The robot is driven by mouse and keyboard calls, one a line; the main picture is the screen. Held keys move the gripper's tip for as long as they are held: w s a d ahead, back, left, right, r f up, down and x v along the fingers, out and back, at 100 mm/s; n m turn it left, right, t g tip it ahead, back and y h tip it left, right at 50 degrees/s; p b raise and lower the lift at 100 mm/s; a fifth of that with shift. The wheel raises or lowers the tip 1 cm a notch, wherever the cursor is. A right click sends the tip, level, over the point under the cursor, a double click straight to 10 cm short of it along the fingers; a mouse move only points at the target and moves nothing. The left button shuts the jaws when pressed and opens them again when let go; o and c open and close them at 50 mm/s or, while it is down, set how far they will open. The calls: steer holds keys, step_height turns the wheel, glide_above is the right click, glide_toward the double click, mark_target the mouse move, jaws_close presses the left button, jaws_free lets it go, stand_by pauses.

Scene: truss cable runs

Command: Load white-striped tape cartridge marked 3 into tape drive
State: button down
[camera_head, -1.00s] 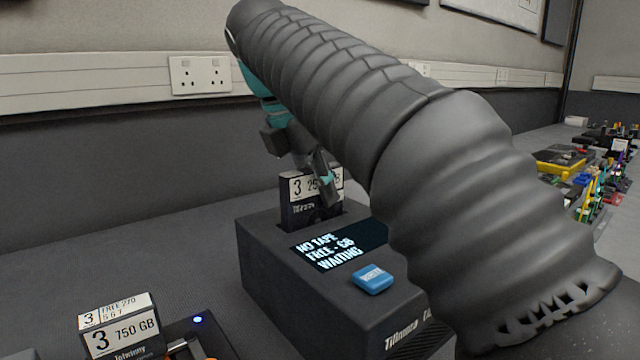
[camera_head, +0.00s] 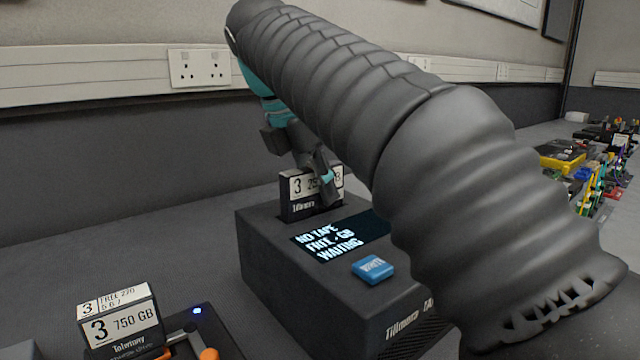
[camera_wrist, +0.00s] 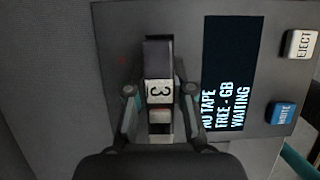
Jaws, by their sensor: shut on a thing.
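The tape cartridge (camera_head: 298,209) has a white label with a 3 and stands upright, its lower part sunk in the slot of the dark tape drive (camera_head: 275,248). My gripper (camera_head: 312,178) is shut on the cartridge's upper part, and one finger covers some of its label. In the wrist view the cartridge (camera_wrist: 158,60) stands between the two fingers of my gripper (camera_wrist: 158,92), its white end marked 3. The drive's screen (camera_wrist: 222,75) reads "NO TAPE", "FREE - GB", "WAITING". The slot itself is mostly hidden by the cartridge.
A blue WRITE button (camera_head: 373,269) and a pale EJECT button (camera_wrist: 301,44) sit on the drive's top. A boxy item labelled 3, 750 GB (camera_head: 120,325) stands at front left, beside a dark unit with a blue light (camera_head: 197,311). Clutter lies far right.

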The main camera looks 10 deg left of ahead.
steer(key=shift+f+b, duration=0.3)
steer(key=shift+f, duration=0.2)
steer(key=c, duration=0.6)
jaws_free()
